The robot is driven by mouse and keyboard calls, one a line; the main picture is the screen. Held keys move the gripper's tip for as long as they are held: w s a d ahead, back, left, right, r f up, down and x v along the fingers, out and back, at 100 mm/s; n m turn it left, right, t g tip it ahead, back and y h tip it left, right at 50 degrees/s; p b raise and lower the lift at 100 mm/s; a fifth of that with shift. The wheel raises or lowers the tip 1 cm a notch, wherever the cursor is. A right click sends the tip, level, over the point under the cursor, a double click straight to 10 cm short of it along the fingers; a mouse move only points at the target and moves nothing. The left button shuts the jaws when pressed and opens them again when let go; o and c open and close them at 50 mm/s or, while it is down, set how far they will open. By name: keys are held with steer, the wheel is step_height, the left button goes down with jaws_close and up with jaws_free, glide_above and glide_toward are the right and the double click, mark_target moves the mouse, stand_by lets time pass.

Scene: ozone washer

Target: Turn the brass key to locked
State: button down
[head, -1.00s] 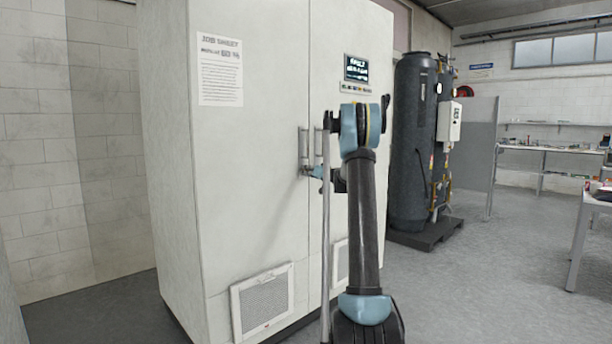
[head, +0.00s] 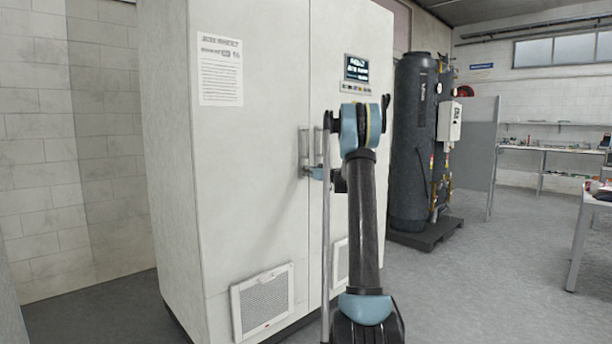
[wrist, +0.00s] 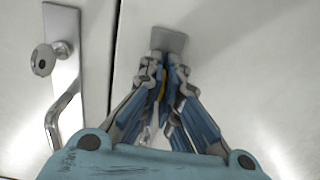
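A thin brass-yellow sliver, which I take for the brass key (wrist: 163,87), shows between the fingers. The fingers hide most of it, so its turn angle cannot be read. My arm hides part of that area.
In the wrist view, a chrome handle plate (wrist: 62,30) with a round lock (wrist: 43,60) is left of the gripper, beyond the door seam. A dark tank (head: 413,140) stands right of the cabinet. Open floor (head: 480,270) lies to the right.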

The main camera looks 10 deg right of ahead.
steer(key=shift+d, duration=0.1)
steer(key=c, duration=1.8)
jaws_free()
steer(key=shift+w+f, duration=0.1)
steer(key=v, duration=1.2)
